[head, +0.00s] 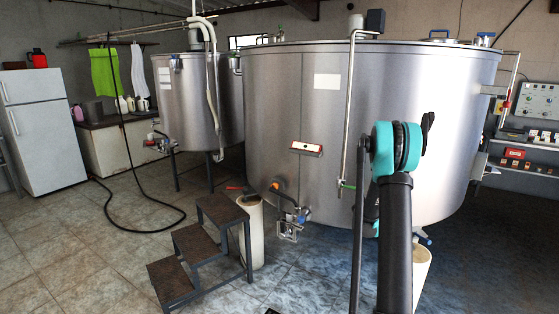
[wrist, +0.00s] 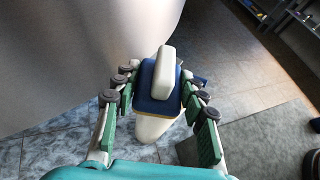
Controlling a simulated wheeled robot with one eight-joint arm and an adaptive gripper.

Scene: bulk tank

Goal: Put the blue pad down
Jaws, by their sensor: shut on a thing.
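The blue pad (wrist: 157,107) shows in the wrist view, with a pale block-like grip (wrist: 165,66) on top. My gripper (wrist: 158,86) is shut on it, with green-lined fingers on its left and right sides. A pale rounded thing (wrist: 155,129) shows just below the pad; I cannot tell whether they touch. The pad's underside is hidden. In the head view my arm stands in front of the large steel tank, and the pad cannot be made out.
The large steel tank (head: 290,130) is close beside my gripper. A white cylinder (head: 421,275) stands under its right side. Dark steps (head: 205,245) and another white cylinder (head: 252,225) stand in front. Tiled floor is open at left, with a black hose (head: 150,230) on it.

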